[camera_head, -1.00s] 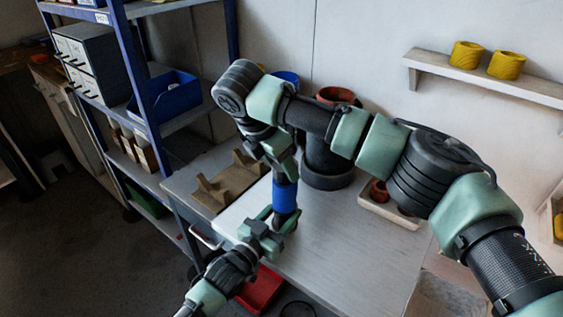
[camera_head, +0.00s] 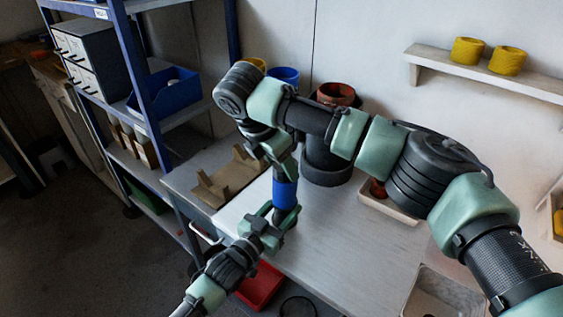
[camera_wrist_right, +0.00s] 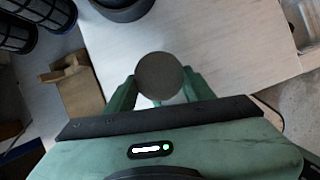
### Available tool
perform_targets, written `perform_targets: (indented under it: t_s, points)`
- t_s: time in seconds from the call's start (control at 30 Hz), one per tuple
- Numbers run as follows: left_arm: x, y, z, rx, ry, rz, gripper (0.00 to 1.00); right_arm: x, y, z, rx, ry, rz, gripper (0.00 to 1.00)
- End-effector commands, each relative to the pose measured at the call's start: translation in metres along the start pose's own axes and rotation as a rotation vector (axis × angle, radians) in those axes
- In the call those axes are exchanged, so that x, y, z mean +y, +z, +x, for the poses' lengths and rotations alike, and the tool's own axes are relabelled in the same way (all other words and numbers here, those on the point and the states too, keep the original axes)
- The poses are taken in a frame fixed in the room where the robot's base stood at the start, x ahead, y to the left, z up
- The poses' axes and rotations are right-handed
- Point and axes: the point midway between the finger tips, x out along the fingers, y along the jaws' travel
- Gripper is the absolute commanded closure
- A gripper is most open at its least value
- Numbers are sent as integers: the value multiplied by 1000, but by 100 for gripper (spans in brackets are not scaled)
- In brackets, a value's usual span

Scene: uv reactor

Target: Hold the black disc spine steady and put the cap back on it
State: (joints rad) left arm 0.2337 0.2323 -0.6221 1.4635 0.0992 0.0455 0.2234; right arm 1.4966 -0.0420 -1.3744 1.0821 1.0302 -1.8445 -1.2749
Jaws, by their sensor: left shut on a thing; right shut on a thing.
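An upright stack with a blue band (camera_head: 285,193) stands near the left edge of the white worktop. My right gripper (camera_head: 286,163) points down and is shut on its dark upper part. In the right wrist view that part is a round dark grey top (camera_wrist_right: 159,76), likely the cap, between the two green fingers (camera_wrist_right: 159,92). My left gripper (camera_head: 276,221) is shut on the dark lower end, likely the black disc spine (camera_head: 291,220), below the blue band. The fingers partly hide both ends. I cannot tell whether cap and spine are touching.
A wooden cradle (camera_head: 228,178) lies behind on the left. A black cylinder (camera_head: 327,165) stands just behind my right gripper. A pale tray (camera_head: 385,206) is to the right, and a red bin (camera_head: 260,287) is below the table edge. Blue shelving (camera_head: 140,60) bounds the left. The front worktop is clear.

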Motion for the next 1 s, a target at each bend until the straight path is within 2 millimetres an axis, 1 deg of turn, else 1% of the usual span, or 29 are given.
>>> perform_targets:
  t_s: [0.07, 0.13, 0.3, 0.47, 0.6, 0.87, 0.9, 0.97, 1.0]
  points:
    - [0, 0, 0, -1, 0, 0, 100, 1, 0, -1, 1, -8, 22, 85]
    - [0, 0, 0, -1, 0, 0, 100, 3, 0, -1, 3, -33, 83, 85]
    - [0, 0, 0, -1, 0, 0, 100, 7, 1, -2, 3, -130, 325, 85]
    - [1, 1, 0, -1, 1, 0, 100, 8, 3, -2, 2, -190, 477, 85]
    - [1, 1, 0, -1, 1, 0, 100, 7, 3, 0, -2, -215, 526, 85]
    - [1, 1, 0, -2, 1, 1, 100, 6, 4, 0, -3, -216, 527, 85]
    - [1, 1, 0, -2, 1, 1, 100, 6, 4, 0, -3, -216, 526, 41]
    - [0, 1, 0, -3, 1, 1, 100, 6, 3, 0, -2, -216, 526, 25]
    - [0, 1, 0, -3, 0, 1, 100, 6, 3, 0, -2, -216, 525, 25]
